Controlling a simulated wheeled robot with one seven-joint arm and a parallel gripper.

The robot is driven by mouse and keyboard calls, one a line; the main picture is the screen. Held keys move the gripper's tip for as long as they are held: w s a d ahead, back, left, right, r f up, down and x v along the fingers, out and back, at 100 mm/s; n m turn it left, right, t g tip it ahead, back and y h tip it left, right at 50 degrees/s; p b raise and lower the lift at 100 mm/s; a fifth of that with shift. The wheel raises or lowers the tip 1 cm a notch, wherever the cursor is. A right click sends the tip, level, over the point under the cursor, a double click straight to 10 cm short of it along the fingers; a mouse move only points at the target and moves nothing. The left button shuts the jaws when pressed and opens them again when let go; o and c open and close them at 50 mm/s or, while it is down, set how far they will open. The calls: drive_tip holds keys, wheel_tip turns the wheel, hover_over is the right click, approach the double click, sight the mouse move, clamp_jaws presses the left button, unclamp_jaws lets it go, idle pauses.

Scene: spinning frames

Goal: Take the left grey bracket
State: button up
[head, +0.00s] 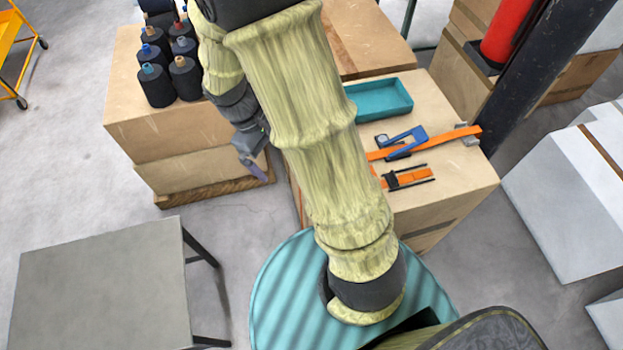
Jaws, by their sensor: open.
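One grey bracket (468,137) shows at the right end of an orange strap (440,139) on a cardboard box (455,184). No grey bracket shows on the left; the strap's left part runs behind my arm, so that area is hidden. My gripper (257,168) hangs left of my arm, beside the stacked boxes on the left and apart from the strap. It is open, and I see nothing held in it.
A blue tool (407,138) and a black buckle with orange webbing (409,178) lie on the box. A teal tray (381,99) stands behind them. A grey table (100,285) is at front left.

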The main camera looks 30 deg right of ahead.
drive_tip(key=w+a+f+n+h+b, duration=0.1)
drive_tip(key=w+f+n+h+b, duration=0.3)
drive_tip(key=f, duration=0.4)
drive_tip(key=w+a+f+n+h+b, duration=0.2)
drive_tip(key=w+f+n+h+b, duration=0.2)
drive_tip(key=f, duration=0.4)
drive_tip(key=shift+w+f+n+h, duration=0.2)
drive_tip(key=shift+n+h, duration=0.3)
drive_tip(key=shift+h, duration=0.6)
drive_tip(key=shift+r, duration=0.1)
drive_tip(key=p+x, duration=0.2)
drive_tip(key=x, duration=1)
drive_tip(key=shift+s, duration=0.3)
drive_tip(key=shift+f+p+x, duration=0.15)
drive_tip(key=shift+p+x, duration=0.35)
drive_tip(key=shift+x, duration=0.85)
drive_tip(key=shift+f+p+x, duration=0.15)
drive_tip(key=shift+p+x, duration=0.35)
drive_tip(key=shift+x, duration=0.85)
drive_tip(key=shift+s+a, duration=0.2)
